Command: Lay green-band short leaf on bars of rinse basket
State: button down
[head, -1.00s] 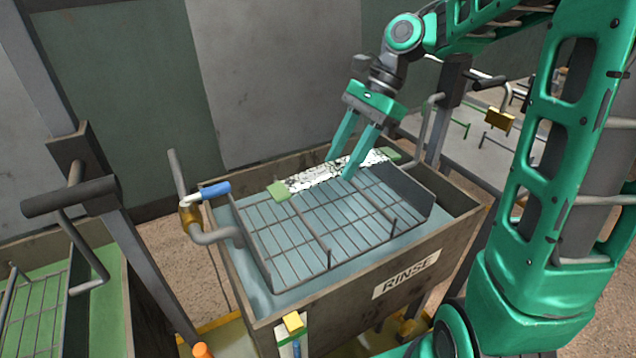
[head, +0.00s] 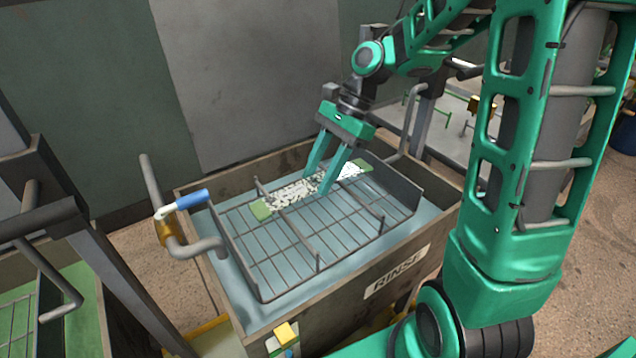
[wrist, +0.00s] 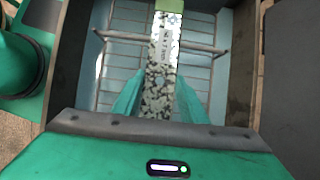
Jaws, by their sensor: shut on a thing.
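The green-band short leaf (head: 292,193) is a flat, speckled white strip with a green band at each end. My gripper (head: 323,188) is shut on it near its middle, with one finger on each long side. The leaf lies across the rear half of the rinse basket (head: 293,265), at or just above the wire bars; I cannot tell if it touches them. In the wrist view the leaf (wrist: 162,65) runs away from me between my fingertips (wrist: 160,90), over a cross rod. Its near end is hidden by my gripper.
The basket sits in the tank marked RINSE (head: 395,272), over bluish liquid. Upright pegs stand on the basket's bars. A pipe with a blue-handled valve (head: 190,200) rises at the tank's left. Another tank with green liquid (head: 75,290) is at the left. The basket's front bars are clear.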

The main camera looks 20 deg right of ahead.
jog(key=shift+f, duration=1.4)
jog(key=shift+f, duration=0.5)
jog(key=c, duration=1.1)
grip_release()
jog(key=shift+r, duration=0.1)
jog(key=shift+r, duration=0.3)
jog(key=v, duration=1.2)
jog(key=shift+d+r, duration=0.1)
jog(key=s+d+f+n+h, duration=0.2)
jog(key=s+d+n, duration=0.1)
jog(key=s, duration=0.5)
jog(key=s+d+f+n+h, duration=0.1)
jog(key=s+d+f+n, duration=0.1)
jog(key=s, duration=0.5)
jog(key=s+d+f+n+t+h, duration=0.1)
jog(key=s+d+f+n+h, duration=0.1)
jog(key=s+d+n, duration=0.2)
jog(key=shift+s+d+f+h, duration=0.1)
jog(key=shift+s+d, duration=0.3)
jog(key=shift+s, duration=0.35)
jog(key=shift+s+d+h, duration=0.1)
jog(key=shift+s+d, duration=0.3)
jog(key=shift+s, duration=0.4)
jog(key=shift+s+d+f+h, duration=0.1)
jog(key=shift+s+d, duration=0.3)
jog(key=shift+s, duration=0.35)
